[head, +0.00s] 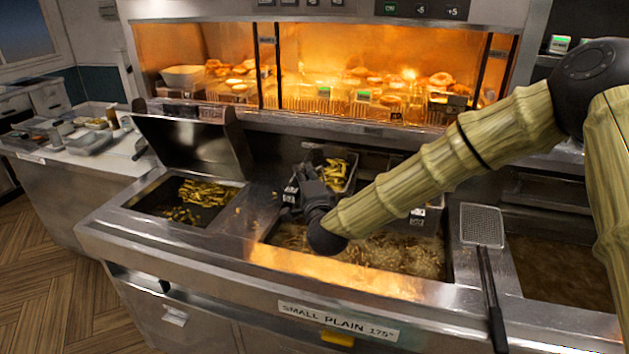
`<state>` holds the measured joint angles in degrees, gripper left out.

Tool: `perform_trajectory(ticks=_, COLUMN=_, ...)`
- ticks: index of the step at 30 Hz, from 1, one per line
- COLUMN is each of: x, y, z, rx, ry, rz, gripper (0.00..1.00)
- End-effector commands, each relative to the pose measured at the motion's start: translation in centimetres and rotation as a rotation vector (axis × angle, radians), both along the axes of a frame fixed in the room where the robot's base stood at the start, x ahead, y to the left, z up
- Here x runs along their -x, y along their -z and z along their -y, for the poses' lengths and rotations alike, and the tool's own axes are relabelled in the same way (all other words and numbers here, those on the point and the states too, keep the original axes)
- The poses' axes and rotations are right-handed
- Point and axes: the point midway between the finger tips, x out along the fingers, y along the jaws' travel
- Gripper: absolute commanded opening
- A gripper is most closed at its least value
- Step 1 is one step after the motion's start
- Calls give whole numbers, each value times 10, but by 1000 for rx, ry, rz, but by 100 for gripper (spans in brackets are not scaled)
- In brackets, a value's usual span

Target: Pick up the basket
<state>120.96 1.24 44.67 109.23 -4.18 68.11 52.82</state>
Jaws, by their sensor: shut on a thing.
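The basket (352,180) is a metal container with yellow fries in it, at the back of the middle fryer well. My gripper (303,184) is dark and is at the left side of the basket, above the oil. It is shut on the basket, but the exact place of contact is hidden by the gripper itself. The bubbling oil (395,256) of the middle well lies in front of and below the basket. I cannot tell whether the basket still touches the fryer.
A left bin (205,200) holds fries under a raised lid (185,140). A mesh skimmer (482,226) with a black handle lies right of the middle well. Another oil well (560,275) is at the right. A lit warming cabinet (330,65) stands behind.

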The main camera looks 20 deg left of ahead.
Motion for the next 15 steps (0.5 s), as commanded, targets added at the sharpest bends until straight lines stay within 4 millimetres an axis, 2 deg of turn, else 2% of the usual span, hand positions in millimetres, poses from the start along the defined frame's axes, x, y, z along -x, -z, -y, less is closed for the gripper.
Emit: perform_trajectory(ticks=15, x=-1, y=-36, z=0, rx=-2, ry=1, rz=3, gripper=0)
